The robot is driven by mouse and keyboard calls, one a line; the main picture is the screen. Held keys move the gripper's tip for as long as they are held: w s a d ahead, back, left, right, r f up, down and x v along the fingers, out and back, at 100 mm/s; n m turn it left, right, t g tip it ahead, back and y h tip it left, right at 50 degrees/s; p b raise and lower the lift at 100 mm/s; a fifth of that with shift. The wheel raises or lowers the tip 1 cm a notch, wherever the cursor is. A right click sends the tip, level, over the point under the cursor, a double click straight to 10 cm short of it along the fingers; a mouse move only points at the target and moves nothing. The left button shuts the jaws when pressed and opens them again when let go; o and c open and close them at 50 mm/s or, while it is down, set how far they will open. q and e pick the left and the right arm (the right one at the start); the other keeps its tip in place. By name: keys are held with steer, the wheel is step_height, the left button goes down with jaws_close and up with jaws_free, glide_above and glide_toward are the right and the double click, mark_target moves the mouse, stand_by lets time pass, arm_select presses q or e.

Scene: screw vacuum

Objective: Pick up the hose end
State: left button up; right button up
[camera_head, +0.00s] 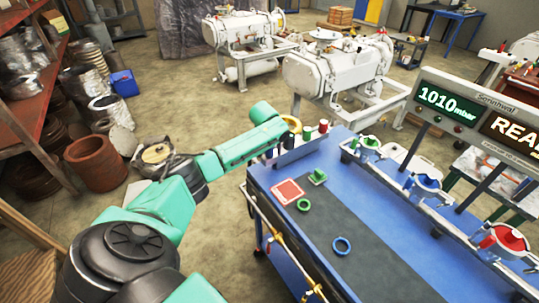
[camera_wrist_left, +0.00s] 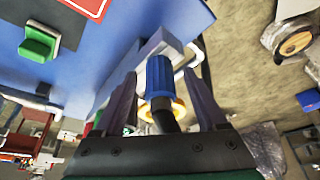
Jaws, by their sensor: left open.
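A blue hose end (camera_wrist_left: 160,76) with a black hose below it stands between the two dark fingers of my left gripper (camera_wrist_left: 160,88) in the left wrist view. The fingers are open, one on each side, and I see no clear contact. In the head view my left gripper (camera_head: 284,139) is small and partly hidden, at the far left corner of the blue table (camera_head: 262,180). A red-topped piece (camera_head: 323,126) and a green-topped piece (camera_head: 307,133) stand in the holder beside it. My right gripper is not in view.
A pressure display (camera_head: 450,104) reading 1010 mbar stands at the right. The dark mat (camera_head: 375,265) is mostly clear.

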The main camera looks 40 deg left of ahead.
arm_select(q)
jaws_close()
